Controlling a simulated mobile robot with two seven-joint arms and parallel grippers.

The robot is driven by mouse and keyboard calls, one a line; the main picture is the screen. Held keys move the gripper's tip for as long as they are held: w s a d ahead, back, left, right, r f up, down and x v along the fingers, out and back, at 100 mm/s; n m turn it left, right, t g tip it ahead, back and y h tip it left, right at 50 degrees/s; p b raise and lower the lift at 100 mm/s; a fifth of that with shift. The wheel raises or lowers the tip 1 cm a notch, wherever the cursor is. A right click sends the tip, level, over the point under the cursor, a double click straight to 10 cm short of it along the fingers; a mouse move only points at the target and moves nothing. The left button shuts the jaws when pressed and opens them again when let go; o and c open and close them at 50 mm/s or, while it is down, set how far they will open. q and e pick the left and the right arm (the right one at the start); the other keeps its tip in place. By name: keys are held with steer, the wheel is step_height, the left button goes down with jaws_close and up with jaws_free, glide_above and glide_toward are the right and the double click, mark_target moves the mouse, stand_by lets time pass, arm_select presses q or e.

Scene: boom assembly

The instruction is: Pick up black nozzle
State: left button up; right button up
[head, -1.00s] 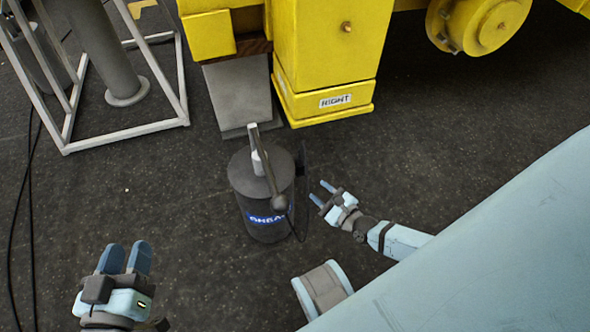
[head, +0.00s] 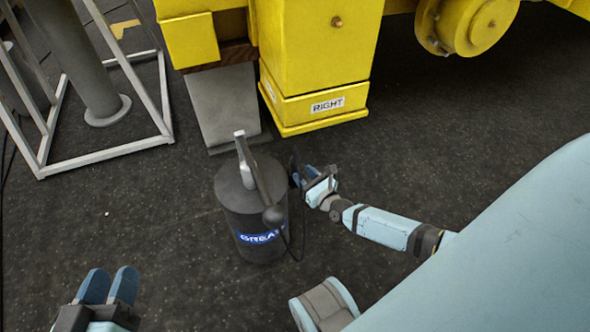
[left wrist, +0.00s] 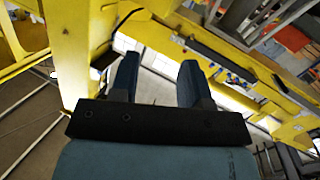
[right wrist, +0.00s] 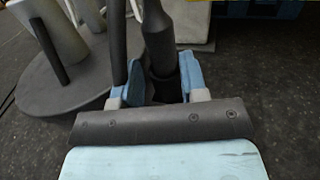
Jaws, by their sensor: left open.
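The black nozzle (right wrist: 158,35) is a dark upright rod with a wider body and a narrow neck. In the right wrist view it stands between the fingers of my right gripper (right wrist: 162,80), its lower end in a dark holder. The fingers are spread about as wide as my open left gripper's, and I cannot make out contact. In the head view my right gripper (head: 306,178) is at the right side of the dark grease bucket (head: 240,215), where the nozzle is hard to make out. My left gripper (head: 108,287) is open and empty at the lower left.
A lever handle (head: 258,180) rises from the bucket lid, and a thin hose hangs by its right side. A yellow structure (head: 315,60) labelled RIGHT stands behind, with a grey ramp-like plate (head: 222,100). A white metal frame (head: 105,155) is at left. Dark floor around is clear.

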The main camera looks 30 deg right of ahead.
mark_target(298, 168)
steer(key=w, duration=0.1)
steer(key=w+b, duration=0.1)
steer(key=w, duration=0.2)
steer(key=shift+w+a+r+b, duration=0.1)
steer(key=shift+w+r+b, duration=0.05)
steer(key=shift+r+b, duration=0.15)
steer(key=shift+w, duration=0.35)
steer(key=shift+r, duration=0.1)
steer(key=c, duration=0.5)
steer(key=shift+c, duration=0.8)
arm_select(q)
steer(key=shift+w+a+m+t, duration=0.25)
steer(key=shift+w+m+t, duration=0.05)
steer(key=shift+w+m, duration=0.1)
